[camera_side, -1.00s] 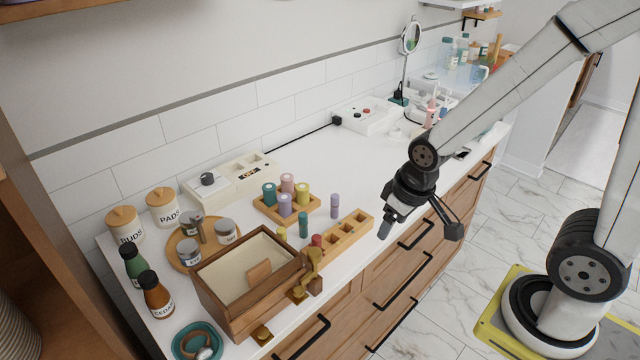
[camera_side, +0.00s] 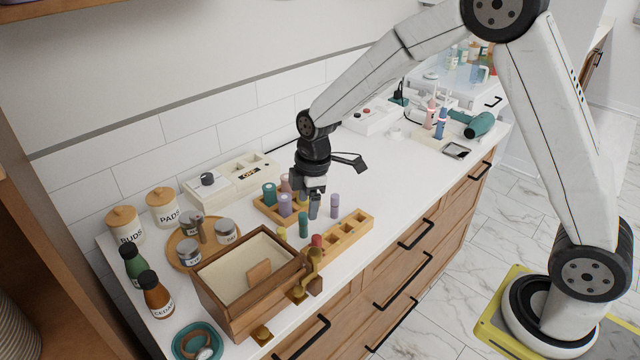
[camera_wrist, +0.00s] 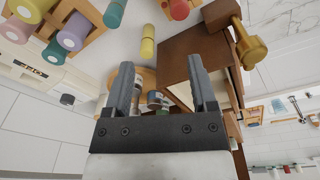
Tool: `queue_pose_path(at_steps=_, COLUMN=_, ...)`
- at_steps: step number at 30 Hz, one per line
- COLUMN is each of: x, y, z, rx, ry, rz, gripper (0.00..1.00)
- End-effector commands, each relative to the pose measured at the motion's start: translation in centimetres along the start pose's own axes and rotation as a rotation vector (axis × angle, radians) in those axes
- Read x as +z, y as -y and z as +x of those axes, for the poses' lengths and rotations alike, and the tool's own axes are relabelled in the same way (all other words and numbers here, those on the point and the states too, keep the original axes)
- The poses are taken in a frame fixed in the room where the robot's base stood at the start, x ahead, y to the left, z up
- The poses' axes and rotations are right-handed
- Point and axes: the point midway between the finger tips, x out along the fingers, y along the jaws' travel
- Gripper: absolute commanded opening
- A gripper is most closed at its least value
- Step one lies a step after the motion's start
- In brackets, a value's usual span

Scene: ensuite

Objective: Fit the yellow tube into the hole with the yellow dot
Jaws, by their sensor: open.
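My gripper (camera_side: 313,210) is open and empty, pointing down above the counter near the wooden tray. One yellow tube (camera_side: 282,233) stands on the counter near the box; in the wrist view this yellow tube (camera_wrist: 148,43) appears beyond the fingertips of my gripper (camera_wrist: 162,80), apart from them. Another yellow tube (camera_side: 303,187) is in the tray, partly hidden behind my gripper. The wooden block with square holes (camera_side: 358,224) lies along the counter's front, with a red tube (camera_side: 317,240) at its left end. I cannot make out a yellow dot.
The tray (camera_side: 262,210) also holds teal, pink and purple tubes. A teal tube (camera_side: 303,226) and a purple tube (camera_side: 335,200) stand on the counter. An open wooden box (camera_side: 225,305) with a brass latch is close by on the left.

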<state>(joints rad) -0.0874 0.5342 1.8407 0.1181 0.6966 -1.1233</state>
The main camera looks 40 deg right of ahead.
Motion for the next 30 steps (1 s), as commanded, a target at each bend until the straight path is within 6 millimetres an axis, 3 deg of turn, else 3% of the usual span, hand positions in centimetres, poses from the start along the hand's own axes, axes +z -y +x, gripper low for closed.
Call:
queue_pose_path(at_steps=6, x=-3.1, y=-2.2, z=2.0, rx=-0.05, ry=-0.011, rz=-0.282, gripper=0.73)
queue_pose_path(at_steps=12, x=-4.4, y=-3.1, z=2.9, rx=-0.072, ry=-0.021, rz=-0.421, gripper=0.73)
queue_pose_path(at_steps=20, x=-4.6, y=-3.2, z=3.1, rx=-0.076, ry=-0.024, rz=-0.446, gripper=0.73)
queue_pose_path(at_steps=30, x=-4.6, y=-3.0, z=5.4, rx=-0.075, ry=-0.023, rz=-0.445, gripper=0.73)
